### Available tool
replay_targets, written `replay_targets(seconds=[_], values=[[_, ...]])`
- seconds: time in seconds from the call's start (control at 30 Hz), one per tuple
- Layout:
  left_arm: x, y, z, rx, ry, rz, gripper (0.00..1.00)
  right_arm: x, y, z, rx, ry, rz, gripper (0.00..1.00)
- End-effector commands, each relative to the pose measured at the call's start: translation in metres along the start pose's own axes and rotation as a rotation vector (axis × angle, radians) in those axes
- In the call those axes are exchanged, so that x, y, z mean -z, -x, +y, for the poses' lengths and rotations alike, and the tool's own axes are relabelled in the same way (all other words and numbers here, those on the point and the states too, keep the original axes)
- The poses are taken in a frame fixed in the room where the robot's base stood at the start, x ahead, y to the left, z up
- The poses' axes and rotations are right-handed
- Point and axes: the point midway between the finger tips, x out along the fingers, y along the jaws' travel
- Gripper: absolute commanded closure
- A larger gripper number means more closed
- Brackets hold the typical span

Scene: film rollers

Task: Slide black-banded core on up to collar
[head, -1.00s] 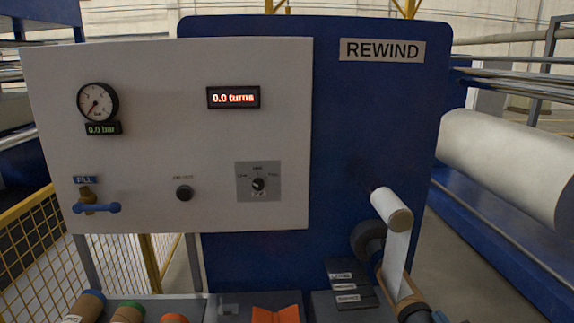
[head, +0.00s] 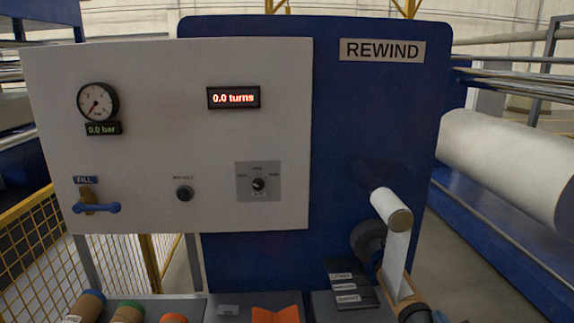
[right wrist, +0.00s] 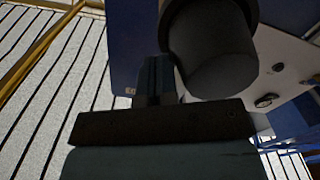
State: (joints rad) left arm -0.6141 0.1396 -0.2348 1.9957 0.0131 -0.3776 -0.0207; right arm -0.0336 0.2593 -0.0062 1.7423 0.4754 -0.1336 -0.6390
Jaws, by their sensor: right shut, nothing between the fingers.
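The tan core (head: 391,284) sits on the rewind shaft at the lower right of the head view, with a dark band (head: 413,309) at its near end. The dark round collar (head: 367,239) is behind it, against the blue panel. A white web hangs in front of part of the core, and I cannot tell whether core and collar touch. My right gripper (head: 438,317) shows only partly at the bottom edge, beside the near end. In the right wrist view its fingers (right wrist: 155,68) are shut and empty, beside a dark cylinder (right wrist: 212,52). My left gripper is not in view.
A tan-ended roller (head: 397,216) carries the white web (head: 396,262) above the core. Blue-, green- and orange-banded cores (head: 128,313) lie at the lower left. An orange V-block (head: 275,314) and dark labelled plates (head: 345,285) stand in between. The control panel (head: 170,140) reads 0.0 bar and 0.0 turns.

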Motion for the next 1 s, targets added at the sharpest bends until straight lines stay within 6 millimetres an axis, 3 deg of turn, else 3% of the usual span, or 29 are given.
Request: replay_targets(seconds=[1.0], values=[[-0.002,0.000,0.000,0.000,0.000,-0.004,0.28,0.000,-0.011,0.000,0.001,-0.001,0.000,1.00]])
